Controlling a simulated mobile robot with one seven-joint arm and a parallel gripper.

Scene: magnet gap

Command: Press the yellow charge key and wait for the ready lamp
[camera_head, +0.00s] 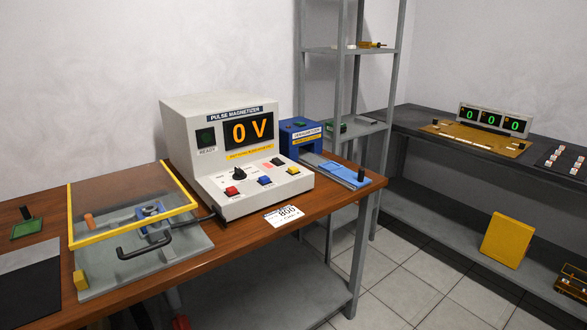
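The pulse magnetizer (185,130) is a pale console near the middle of the wooden table. Its orange display (251,130) reads 0 V. The ready lamp (205,136), above the word READY, is dark green and looks unlit. On the sloped panel, the small yellow key (293,170) is at the right end of the front row. A blue key (264,180) and a red key (232,191) sit to its left. A black knob (239,173) stands behind the red key. My gripper is not in view, and nothing visibly touches the keys.
A clear guard with a yellow frame (127,237) and a black handle (144,247) covers a fixture left of the console. A blue demagnetizer (300,137) stands to the right. A grey shelf rack (347,49) stands behind.

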